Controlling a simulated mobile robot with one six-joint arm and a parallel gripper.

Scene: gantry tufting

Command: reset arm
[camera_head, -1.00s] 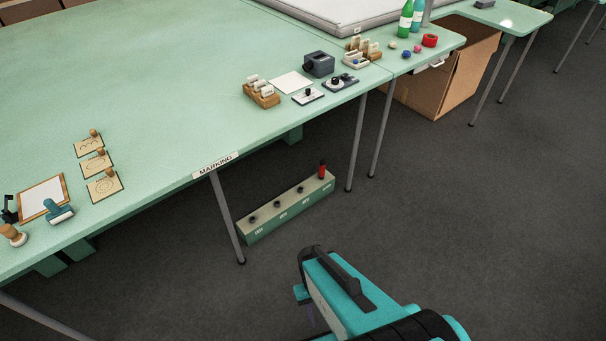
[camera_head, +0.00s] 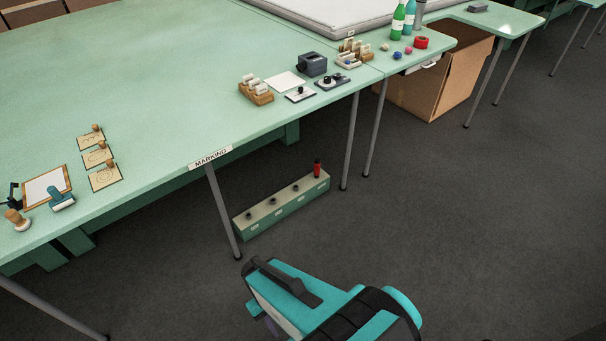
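My arm shows at the bottom centre of the head view as a teal and black link (camera_head: 310,300), in front of the long green table and above the dark floor. It is apart from the table and everything on it. The fingertips of my gripper cannot be made out, so I cannot tell whether it is open or shut, or whether it holds anything.
The green table (camera_head: 130,80) carries stamps (camera_head: 98,158), a teal roller (camera_head: 61,198) and wooden racks (camera_head: 256,90). A green box with a red item (camera_head: 285,205) sits under it. A cardboard box (camera_head: 440,85) stands right. The floor (camera_head: 480,230) at right is clear.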

